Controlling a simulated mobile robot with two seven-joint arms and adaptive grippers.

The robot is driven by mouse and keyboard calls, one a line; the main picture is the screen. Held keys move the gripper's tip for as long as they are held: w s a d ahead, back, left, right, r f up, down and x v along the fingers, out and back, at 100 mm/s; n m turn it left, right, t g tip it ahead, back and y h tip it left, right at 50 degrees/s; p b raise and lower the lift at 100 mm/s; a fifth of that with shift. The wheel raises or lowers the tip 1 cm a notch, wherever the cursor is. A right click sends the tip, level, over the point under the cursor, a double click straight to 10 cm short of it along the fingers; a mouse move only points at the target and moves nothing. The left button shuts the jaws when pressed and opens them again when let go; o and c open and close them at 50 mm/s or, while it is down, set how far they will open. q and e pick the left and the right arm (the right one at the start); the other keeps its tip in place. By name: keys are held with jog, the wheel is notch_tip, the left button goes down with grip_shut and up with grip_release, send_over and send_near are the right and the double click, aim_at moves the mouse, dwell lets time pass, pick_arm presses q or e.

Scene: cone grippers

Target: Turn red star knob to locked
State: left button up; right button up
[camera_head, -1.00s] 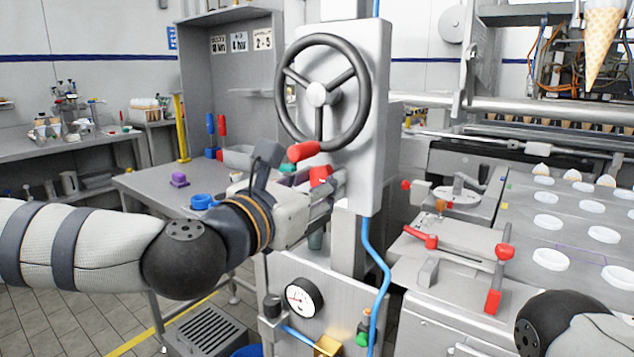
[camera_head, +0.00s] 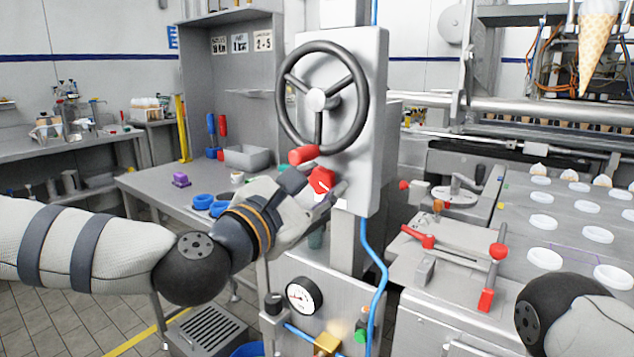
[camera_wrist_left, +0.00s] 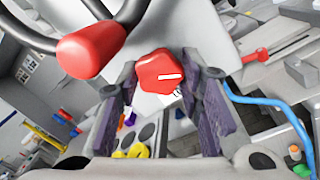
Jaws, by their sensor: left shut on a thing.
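The red star knob (camera_head: 320,180) is on the lower front of the grey upright panel, just below the big handwheel. My left gripper (camera_head: 322,189) is at the knob. In the left wrist view its two fingers (camera_wrist_left: 164,80) stand on either side of the knob and are shut on it. My right gripper is out of view; only part of my right arm shows at the lower right.
The dark handwheel (camera_head: 318,98) with its red handle (camera_head: 303,155) hangs just above the left gripper. A blue hose (camera_head: 375,260) runs down below the panel. A gauge (camera_head: 301,296) sits lower down. Red-handled levers (camera_head: 498,252) stand on the machine at right.

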pick_arm(q)
jog(key=m+p, duration=0.1)
jog(key=m, duration=0.6)
jog(key=shift+h, duration=0.4)
jog(key=m, duration=0.2)
jog(key=shift+w+a+m, duration=0.1)
jog(key=shift+m, duration=0.2)
jog(key=shift+m+h, duration=0.4)
jog(key=shift+m, duration=1.4)
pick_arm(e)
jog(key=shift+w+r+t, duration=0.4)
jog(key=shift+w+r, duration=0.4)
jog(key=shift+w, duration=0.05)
pick_arm(q)
jog(key=o, duration=1.2)
jog(key=shift+c, duration=0.2)
jog(key=shift+r, duration=0.1)
jog(key=shift+r, duration=0.1)
